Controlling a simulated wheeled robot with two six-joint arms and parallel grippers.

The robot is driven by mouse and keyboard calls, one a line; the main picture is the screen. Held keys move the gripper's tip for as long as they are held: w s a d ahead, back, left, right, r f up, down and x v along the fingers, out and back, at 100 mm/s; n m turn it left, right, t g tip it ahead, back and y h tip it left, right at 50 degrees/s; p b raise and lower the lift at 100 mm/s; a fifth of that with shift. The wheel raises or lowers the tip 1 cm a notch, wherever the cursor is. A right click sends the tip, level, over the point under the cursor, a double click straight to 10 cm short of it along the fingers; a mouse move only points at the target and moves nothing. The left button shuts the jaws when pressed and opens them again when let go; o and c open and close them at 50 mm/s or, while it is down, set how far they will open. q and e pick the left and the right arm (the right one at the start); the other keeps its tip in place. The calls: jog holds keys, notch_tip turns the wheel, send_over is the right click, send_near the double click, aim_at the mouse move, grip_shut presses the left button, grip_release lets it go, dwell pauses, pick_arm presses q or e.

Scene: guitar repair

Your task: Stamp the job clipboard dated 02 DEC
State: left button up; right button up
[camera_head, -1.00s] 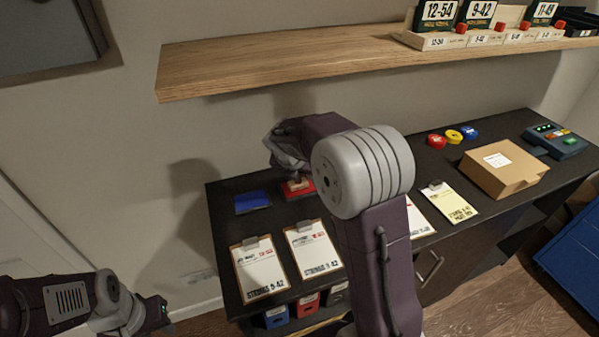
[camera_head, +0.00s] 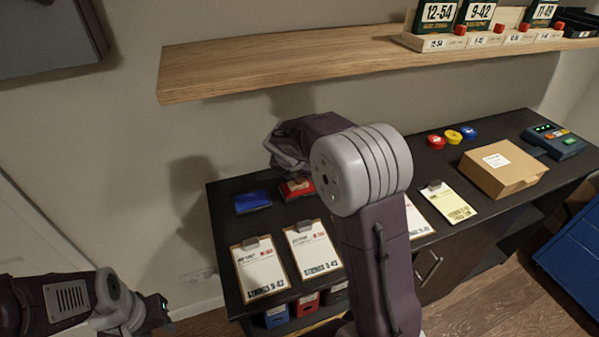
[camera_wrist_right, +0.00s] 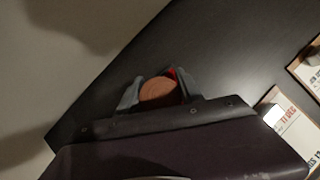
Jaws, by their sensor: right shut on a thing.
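My right gripper (camera_wrist_right: 158,88) is shut on a stamp (camera_wrist_right: 158,93), whose round brown top shows between the fingers in the right wrist view. In the head view, this gripper (camera_head: 288,160) is just above the red ink pad (camera_head: 297,188). Several clipboards lie on the dark bench: two at the left (camera_head: 262,268) (camera_head: 313,250), one partly behind my right arm (camera_head: 417,220), and a yellowish one (camera_head: 449,204). Their dates are too small to read in the head view; a clipboard in the wrist view (camera_wrist_right: 296,136) shows "11 DEC". My left gripper (camera_head: 160,312) is low at the left, its jaws unclear.
A blue ink pad (camera_head: 252,202) lies left of the red one. A cardboard box (camera_head: 503,168), coloured tape rolls (camera_head: 453,136) and a dark device (camera_head: 555,140) stand at the right. A wooden shelf (camera_head: 300,62) overhangs the back. Coloured bins (camera_head: 306,304) sit below the front.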

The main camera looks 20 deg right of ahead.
jog(key=shift+s, duration=0.1)
dwell(0.4)
notch_tip(320, 180, up, 7)
jog(key=p, duration=0.8)
jog(key=shift+r+p, duration=0.1)
jog(key=shift+p, duration=0.2)
